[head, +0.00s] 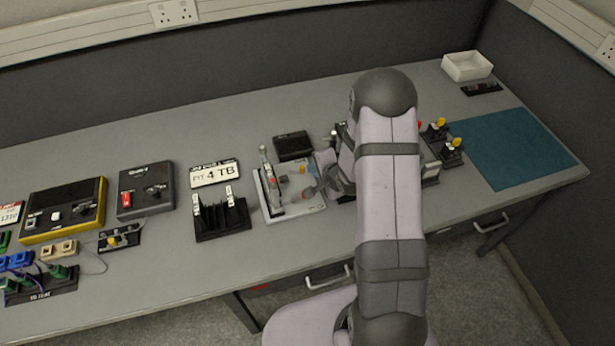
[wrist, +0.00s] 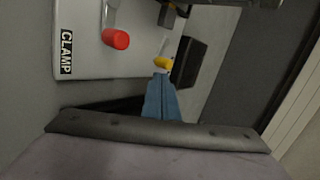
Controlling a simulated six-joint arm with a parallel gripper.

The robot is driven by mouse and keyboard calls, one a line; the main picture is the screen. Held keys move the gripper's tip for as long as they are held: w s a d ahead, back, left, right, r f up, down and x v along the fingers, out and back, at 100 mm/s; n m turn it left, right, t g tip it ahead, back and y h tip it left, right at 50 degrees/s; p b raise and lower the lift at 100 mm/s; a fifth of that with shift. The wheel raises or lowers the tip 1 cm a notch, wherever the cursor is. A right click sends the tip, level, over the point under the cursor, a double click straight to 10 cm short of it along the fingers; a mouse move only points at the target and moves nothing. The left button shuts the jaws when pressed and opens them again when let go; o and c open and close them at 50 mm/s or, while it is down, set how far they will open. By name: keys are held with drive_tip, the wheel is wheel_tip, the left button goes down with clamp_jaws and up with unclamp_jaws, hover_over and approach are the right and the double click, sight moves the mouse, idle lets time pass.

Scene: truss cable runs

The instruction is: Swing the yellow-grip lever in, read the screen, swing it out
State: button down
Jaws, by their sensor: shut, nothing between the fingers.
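A light plate marked CLAMP (wrist: 88,60) lies on the bench; it also shows in the head view (head: 273,206). The yellow grip (wrist: 162,62) is above the plate's edge in the wrist view, and a red grip (wrist: 116,39) is to its left. In the head view the yellow grip (head: 302,169) is small. My gripper (wrist: 160,76) is shut and empty, its blue fingertips right at the yellow grip; I cannot tell whether they touch. A black box (head: 293,146), perhaps the screen, stands behind the plate; it shows no readable text. My wrist partly hides the plate's right side.
Yellow-topped knobs (head: 452,146) stand right of my arm, beside a clear teal mat (head: 515,150). A white tray (head: 467,66) is at the back right.

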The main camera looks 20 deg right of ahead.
drive_tip(key=shift+a, duration=0.1)
drive_tip(key=shift+s+a+r, duration=0.1)
drive_tip(key=shift+s+a, duration=0.35)
drive_tip(key=shift+a, duration=0.2)
idle(0.3)
drive_tip(key=shift+s+d, duration=0.2)
drive_tip(key=shift+s, duration=0.3)
drive_tip(key=s, duration=0.1)
drive_tip(key=s+d, duration=0.1)
drive_tip(key=s, duration=0.1)
drive_tip(key=shift+s+d+r+p, duration=0.2)
drive_tip(key=shift+d+r+p, duration=0.1)
drive_tip(key=shift+p, duration=0.1)
drive_tip(key=d+p+v, duration=0.1)
drive_tip(key=v, duration=0.8)
